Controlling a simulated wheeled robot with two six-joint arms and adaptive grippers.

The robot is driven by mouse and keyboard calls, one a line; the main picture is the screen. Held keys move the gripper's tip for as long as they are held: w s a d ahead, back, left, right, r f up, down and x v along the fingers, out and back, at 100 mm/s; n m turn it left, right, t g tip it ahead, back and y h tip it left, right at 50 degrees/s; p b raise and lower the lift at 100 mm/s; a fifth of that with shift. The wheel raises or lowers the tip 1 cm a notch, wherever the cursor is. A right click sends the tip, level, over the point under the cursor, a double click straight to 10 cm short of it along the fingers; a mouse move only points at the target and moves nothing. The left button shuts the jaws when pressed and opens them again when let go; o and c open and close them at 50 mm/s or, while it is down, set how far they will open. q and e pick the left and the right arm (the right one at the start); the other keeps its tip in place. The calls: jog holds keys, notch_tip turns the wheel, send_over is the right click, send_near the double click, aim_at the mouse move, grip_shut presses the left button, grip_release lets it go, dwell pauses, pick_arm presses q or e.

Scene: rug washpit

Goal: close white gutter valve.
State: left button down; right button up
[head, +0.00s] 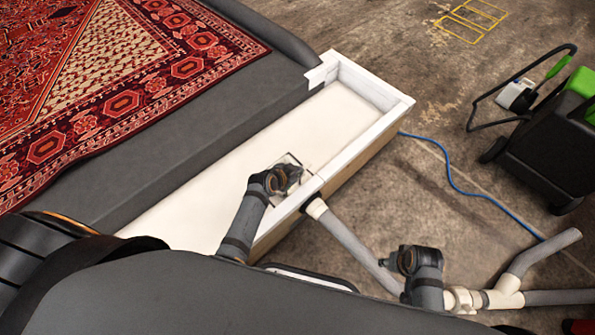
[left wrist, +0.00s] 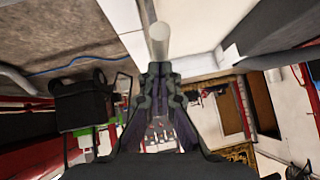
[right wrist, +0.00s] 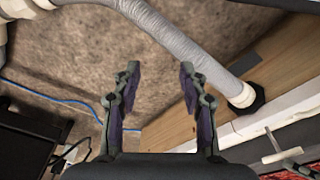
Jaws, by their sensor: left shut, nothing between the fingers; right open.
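The white gutter (head: 330,125) runs diagonally through the head view beside the dark wash pit edge. My left gripper (head: 291,174) is shut and empty over its near end, by a small square outline on the gutter floor. In the left wrist view a pale upright cylinder (left wrist: 159,42) stands just beyond the closed fingertips; I cannot tell if they touch it or whether it is the valve's handle. A cream pipe fitting (head: 462,299) sits beside my right gripper (head: 402,261). The right gripper is open and empty, above the floor near the grey pipe (right wrist: 172,32).
A patterned red rug (head: 110,85) lies on the pit at the left. A black and green machine (head: 548,145) stands at the right. A blue hose (head: 462,190) crosses the floor. Grey pipe (head: 352,243) runs from the gutter's end across the floor.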

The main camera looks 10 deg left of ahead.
aim_at(300, 178)
pick_arm(q)
notch_tip(300, 178, down, 5)
jog(key=b, duration=0.3)
jog(key=shift+f, duration=0.35)
jog(key=shift+s, duration=0.1)
pick_arm(e)
jog(key=shift+t+y, duration=0.3)
jog(key=r, duration=0.1)
jog(key=a+r, duration=0.1)
jog(key=r, duration=0.1)
jog(key=a+r, duration=0.1)
jog(key=r, duration=0.1)
jog(key=shift+s, duration=0.2)
